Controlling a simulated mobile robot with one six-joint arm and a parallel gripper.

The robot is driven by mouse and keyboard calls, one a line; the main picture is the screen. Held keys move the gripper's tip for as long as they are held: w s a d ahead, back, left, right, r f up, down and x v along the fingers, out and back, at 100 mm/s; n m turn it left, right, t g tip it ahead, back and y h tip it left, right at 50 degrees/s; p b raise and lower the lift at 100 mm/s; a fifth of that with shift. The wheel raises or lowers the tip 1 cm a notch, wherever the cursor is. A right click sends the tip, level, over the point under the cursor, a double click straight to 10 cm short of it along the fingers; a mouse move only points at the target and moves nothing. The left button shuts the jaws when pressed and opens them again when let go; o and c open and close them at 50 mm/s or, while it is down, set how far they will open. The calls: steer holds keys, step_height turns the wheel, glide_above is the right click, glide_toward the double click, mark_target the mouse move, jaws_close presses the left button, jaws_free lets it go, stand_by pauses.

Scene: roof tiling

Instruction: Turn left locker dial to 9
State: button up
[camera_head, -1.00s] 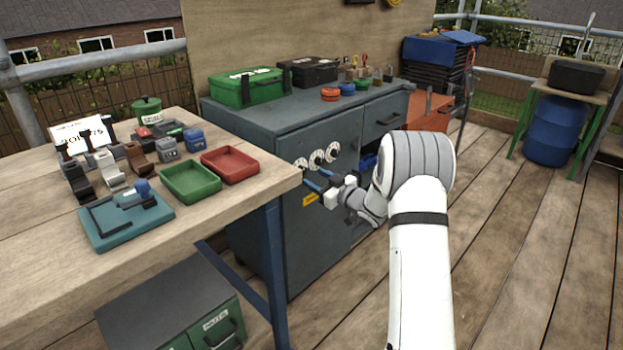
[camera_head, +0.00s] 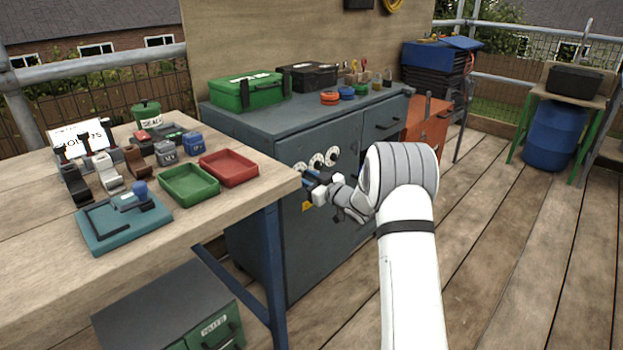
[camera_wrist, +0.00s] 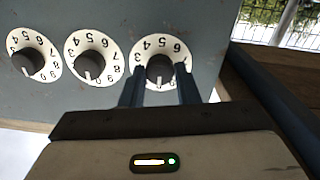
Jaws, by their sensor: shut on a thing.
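Three white dials with dark knobs sit in a row on the grey cabinet door; the left dial (camera_head: 300,167) is nearest the wooden table, beside the middle dial (camera_head: 316,160) and right dial (camera_head: 331,154). The wrist view is upside down, so the left dial (camera_wrist: 162,50) shows at its right. My gripper (camera_wrist: 160,76) is shut on the left dial's knob, one blue-grey finger on each side. In the head view my gripper (camera_head: 309,180) is at the door, just below the dials. The fingers cover part of the scale; the dial's reading cannot be told.
The wooden table (camera_head: 240,192) stands close at left, its corner near my gripper. It bears a green tray (camera_head: 189,181), a red tray (camera_head: 229,163) and several small items. A yellow label (camera_head: 307,205) is below the dials. Deck floor (camera_head: 500,250) at right is open.

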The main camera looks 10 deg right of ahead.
steer(key=shift+c, duration=1.4)
steer(key=shift+d+r, duration=0.1)
steer(key=shift+d, duration=0.3)
steer(key=shift+a, duration=0.2)
steer(key=shift+n+b, duration=0.5)
steer(key=shift+b, duration=0.15)
steer(key=n+b, duration=0.3)
steer(key=shift+a+n, duration=0.1)
steer(key=shift+n, duration=0.2)
steer(key=shift+r+n+b, duration=0.15)
steer(key=shift+n+b, duration=0.9)
steer(key=shift+n, duration=0.15)
steer(key=o, duration=1)
steer(key=shift+c, duration=0.2)
steer(key=shift+f, duration=0.2)
